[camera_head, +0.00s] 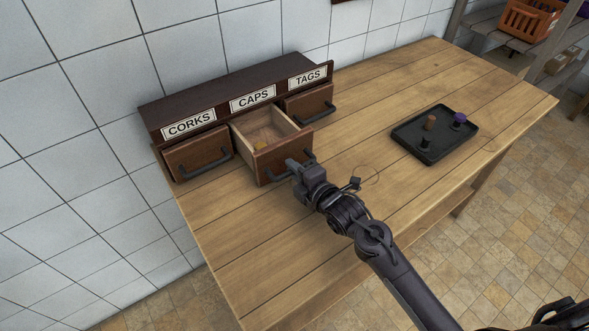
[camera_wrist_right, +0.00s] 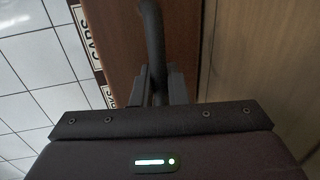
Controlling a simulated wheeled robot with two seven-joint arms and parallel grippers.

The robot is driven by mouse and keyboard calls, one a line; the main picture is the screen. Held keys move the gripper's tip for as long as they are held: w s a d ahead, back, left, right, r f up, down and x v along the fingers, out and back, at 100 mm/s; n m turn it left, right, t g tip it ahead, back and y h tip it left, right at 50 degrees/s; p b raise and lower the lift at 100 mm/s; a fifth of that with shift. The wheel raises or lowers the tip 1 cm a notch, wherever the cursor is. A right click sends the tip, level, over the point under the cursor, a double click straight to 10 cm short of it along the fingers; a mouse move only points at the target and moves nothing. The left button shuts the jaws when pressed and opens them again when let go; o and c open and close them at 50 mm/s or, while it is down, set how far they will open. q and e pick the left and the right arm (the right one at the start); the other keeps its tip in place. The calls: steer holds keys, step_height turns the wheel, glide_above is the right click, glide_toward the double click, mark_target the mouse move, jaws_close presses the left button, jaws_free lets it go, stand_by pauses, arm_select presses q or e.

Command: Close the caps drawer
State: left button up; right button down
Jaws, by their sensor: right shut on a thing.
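The caps drawer (camera_head: 279,156) is the middle one of three in a dark wooden cabinet and is pulled out, its inside showing. My right gripper (camera_head: 294,166) is at the front of this drawer. In the right wrist view its fingers (camera_wrist_right: 160,85) are shut on the handle. My left gripper is not in view.
The cabinet (camera_head: 228,88) stands at the back of the wooden table (camera_head: 250,240). The corks drawer (camera_head: 197,153) and tags drawer (camera_head: 308,101) sit on either side, both with handles. A black tray (camera_head: 435,136) with several small things lies to the right. The table's front left is clear.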

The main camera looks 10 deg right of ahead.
mark_target(285, 156)
steer(key=b+x, duration=0.2)
steer(key=x, duration=0.2)
steer(key=r+b+x, duration=0.1)
steer(key=b+x, duration=0.1)
steer(key=x, duration=0.2)
steer(key=r+b+x, duration=0.1)
steer(key=b+x, duration=0.1)
steer(key=x, duration=0.2)
steer(key=shift+w+a, duration=0.1)
steer(key=shift+w, duration=0.2)
steer(key=shift+w+a+b, duration=0.15)
steer(key=shift+w+b, duration=0.15)
steer(key=shift+r, duration=0.1)
steer(key=c, duration=1.5)
jaws_free()
steer(key=shift+s, duration=0.1)
steer(key=v, duration=0.7)
steer(key=shift+s+r+b, duration=0.1)
steer(key=shift+s+b, duration=0.25)
steer(key=shift+b, duration=0.05)
steer(key=shift+r, duration=0.1)
